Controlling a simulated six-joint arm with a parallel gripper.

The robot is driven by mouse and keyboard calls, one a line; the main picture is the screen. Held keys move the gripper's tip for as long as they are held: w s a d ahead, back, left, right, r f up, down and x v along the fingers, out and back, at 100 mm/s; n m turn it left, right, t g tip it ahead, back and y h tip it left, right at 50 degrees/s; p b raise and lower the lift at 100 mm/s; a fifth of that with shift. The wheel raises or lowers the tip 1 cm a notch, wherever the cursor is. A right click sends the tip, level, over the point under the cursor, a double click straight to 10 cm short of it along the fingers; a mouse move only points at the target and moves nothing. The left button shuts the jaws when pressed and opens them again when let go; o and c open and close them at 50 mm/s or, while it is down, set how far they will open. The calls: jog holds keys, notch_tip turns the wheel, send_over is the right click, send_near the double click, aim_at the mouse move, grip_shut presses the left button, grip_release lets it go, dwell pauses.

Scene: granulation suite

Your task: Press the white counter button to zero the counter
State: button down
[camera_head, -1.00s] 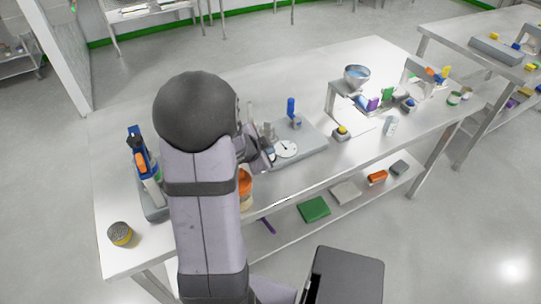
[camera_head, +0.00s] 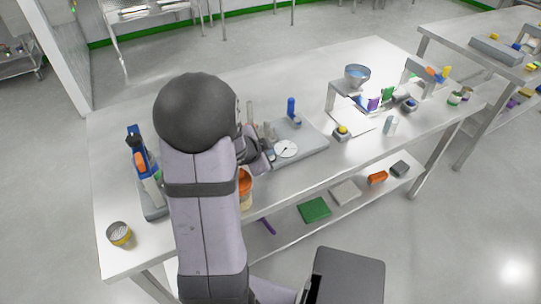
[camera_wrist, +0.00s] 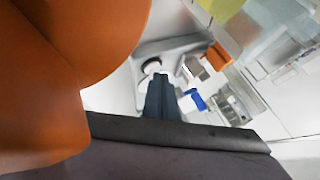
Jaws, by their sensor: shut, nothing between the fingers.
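My gripper (camera_wrist: 160,85) shows in the wrist view as dark fingers held together, with nothing between them. Just beyond the fingertips is a round white piece with a dark rim (camera_wrist: 152,66) on a grey fixture. It may be the white counter button, but I cannot tell for certain, nor whether the fingers touch it. In the head view a white round dial (camera_head: 286,148) lies on a grey plate (camera_head: 312,141) on the bench.
An orange container (camera_head: 245,186) stands close by my arm; a large orange surface (camera_wrist: 60,70) fills the left of the wrist view. A blue-topped post (camera_head: 291,107) rises behind the dial. A yellow button box (camera_head: 341,132) and a funnel stand (camera_head: 357,77) are to the right.

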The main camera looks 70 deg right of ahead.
dwell(0.6)
jog(key=shift+r+p, duration=0.8)
jog(key=shift+p, duration=0.2)
notch_tip(320, 180, up, 5)
jog(key=p, duration=0.5)
